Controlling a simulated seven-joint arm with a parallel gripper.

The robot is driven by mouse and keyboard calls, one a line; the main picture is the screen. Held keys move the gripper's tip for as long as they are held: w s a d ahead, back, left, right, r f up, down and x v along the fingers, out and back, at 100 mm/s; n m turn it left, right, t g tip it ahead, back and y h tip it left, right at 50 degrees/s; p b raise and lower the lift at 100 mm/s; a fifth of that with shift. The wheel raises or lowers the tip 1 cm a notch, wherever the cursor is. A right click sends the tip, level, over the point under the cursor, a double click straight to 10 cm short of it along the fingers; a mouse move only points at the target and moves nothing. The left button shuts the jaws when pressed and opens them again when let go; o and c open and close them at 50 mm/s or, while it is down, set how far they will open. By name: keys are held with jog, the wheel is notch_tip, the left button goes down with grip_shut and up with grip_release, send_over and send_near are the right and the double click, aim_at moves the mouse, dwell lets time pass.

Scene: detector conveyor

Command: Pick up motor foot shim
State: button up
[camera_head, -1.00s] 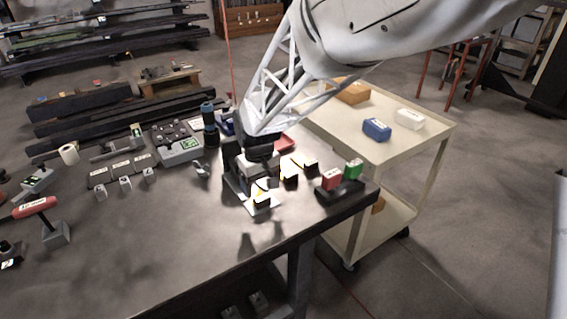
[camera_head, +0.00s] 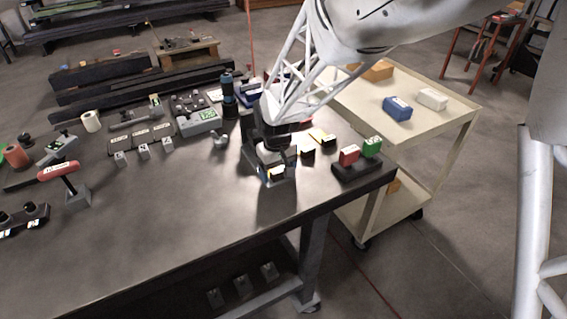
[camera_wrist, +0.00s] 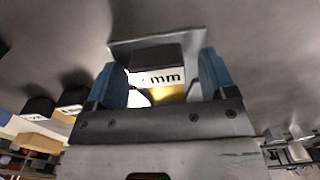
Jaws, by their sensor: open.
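A shim (camera_wrist: 163,78) with a dark top and a pale label reading "mm" stands between the two blue fingers of my gripper (camera_wrist: 160,84) in the wrist view. The fingers are open on either side of it, with narrow gaps. A grey metal plate edge (camera_wrist: 150,41) shows behind the shim. In the head view my gripper (camera_head: 274,164) is low over the table's right part, and the shim's bright face (camera_head: 276,173) shows under it. The arm end hides much of the shim there.
Two similar black and yellow pieces (camera_head: 306,152) (camera_head: 322,137) lie just right of my gripper. A dark holder (camera_head: 358,170) with a red block and a green block stands near the table's right edge. The table front-left of my gripper is clear.

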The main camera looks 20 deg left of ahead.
jog(key=shift+c, duration=0.2)
jog(key=c, duration=1)
jog(key=shift+r, duration=0.1)
jog(key=shift+r, duration=0.65)
notch_tip(320, 180, up, 2)
jog(key=shift+r, duration=0.15)
jog(key=s+d, duration=0.3)
jog(key=s, duration=0.1)
jog(key=s+d, duration=0.3)
jog(key=s, duration=0.1)
jog(key=s+d+r, duration=0.1)
jog(key=s+d, duration=0.2)
jog(key=s, duration=0.2)
jog(key=shift+s+r, duration=0.1)
